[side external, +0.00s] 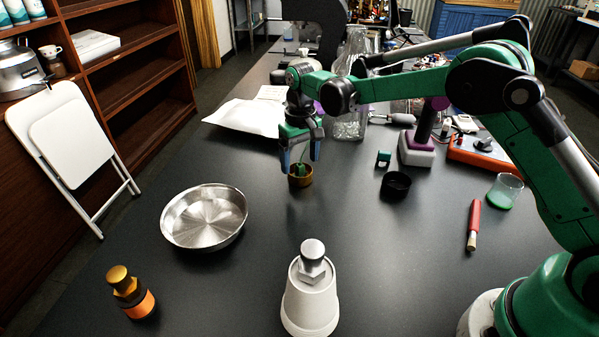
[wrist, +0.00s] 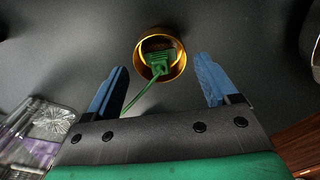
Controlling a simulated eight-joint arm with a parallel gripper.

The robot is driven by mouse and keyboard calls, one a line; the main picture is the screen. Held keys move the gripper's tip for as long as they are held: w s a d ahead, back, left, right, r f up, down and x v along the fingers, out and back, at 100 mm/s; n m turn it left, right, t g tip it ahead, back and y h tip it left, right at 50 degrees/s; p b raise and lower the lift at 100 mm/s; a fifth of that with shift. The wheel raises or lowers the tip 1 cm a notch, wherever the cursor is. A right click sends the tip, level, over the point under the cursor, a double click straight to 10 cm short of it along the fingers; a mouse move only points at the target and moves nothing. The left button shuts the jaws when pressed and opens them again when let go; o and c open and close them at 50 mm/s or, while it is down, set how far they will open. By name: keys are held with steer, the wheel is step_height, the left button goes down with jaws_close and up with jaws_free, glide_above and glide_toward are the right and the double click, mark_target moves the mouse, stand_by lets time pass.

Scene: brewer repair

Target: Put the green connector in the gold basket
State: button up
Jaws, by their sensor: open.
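The gold basket (side external: 300,179) is a small round cup on the dark table, below my gripper. The green connector (side external: 301,169) shows at the basket's mouth. In the wrist view the green connector (wrist: 157,64) lies within the rim of the gold basket (wrist: 180,66), with its green cable running over the rim towards the lower left. My gripper (side external: 300,158) is above the basket, its blue fingers spread. In the wrist view the gripper (wrist: 163,75) is open, a finger on each side, with nothing between the tips touching them. The bottom of the basket is partly hidden by the connector.
A black cup (side external: 396,186), a small green part (side external: 383,157), a red-handled tool (side external: 473,223) and a glass (side external: 504,190) are to the right. A glass flask (side external: 349,115) stands behind.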

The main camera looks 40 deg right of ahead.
mark_target(300, 165)
steer(key=shift+r, duration=3.55)
steer(key=shift+r, duration=0.15)
steer(key=s+d+r+t, duration=0.1)
steer(key=s+r+t, duration=0.4)
steer(key=s, duration=0.4)
steer(key=s+f+t, duration=0.2)
steer(key=s, duration=0.8)
steer(key=shift+d, duration=0.4)
